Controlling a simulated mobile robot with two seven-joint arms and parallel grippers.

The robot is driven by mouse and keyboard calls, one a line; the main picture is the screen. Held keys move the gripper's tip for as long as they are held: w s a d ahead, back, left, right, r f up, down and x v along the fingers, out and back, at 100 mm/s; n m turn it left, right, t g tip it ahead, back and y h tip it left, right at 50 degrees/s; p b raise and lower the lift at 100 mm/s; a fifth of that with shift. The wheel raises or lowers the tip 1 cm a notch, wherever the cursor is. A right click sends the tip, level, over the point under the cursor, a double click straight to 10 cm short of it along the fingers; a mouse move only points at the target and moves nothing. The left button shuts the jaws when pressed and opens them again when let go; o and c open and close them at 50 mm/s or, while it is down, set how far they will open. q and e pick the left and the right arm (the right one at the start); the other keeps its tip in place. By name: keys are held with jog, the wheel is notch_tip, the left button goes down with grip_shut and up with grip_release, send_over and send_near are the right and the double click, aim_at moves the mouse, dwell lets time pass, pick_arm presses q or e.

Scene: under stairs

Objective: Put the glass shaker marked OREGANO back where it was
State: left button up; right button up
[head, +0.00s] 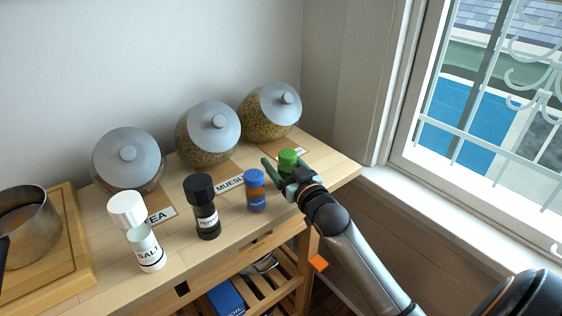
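A small shaker with a green cap (288,157) stands near the right end of the wooden counter. Its label is hidden, so I cannot read whether it says OREGANO. My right gripper (285,168) is around this shaker, one finger on its left and the other on its right. The fingers look spread wider than the cap, with a gap at the left. The wrist hides the shaker's lower part. My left gripper is not in view.
To the left stand a blue-capped shaker (256,191), a black-capped pepper shaker (206,207) and a white-capped salt shaker (139,233). Behind are three large lidded jars (128,162) with labels on the counter. A metal pot (33,230) is at far left. The window (480,110) is right.

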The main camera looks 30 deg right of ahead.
jog(key=shift+o, duration=0.6)
jog(key=shift+s+r, duration=0.1)
jog(key=shift+r, duration=0.05)
jog(key=s+a, duration=0.1)
jog(key=s, duration=1)
jog(key=shift+s+a, duration=0.15)
jog(key=shift+s, duration=0.25)
dwell(0.8)
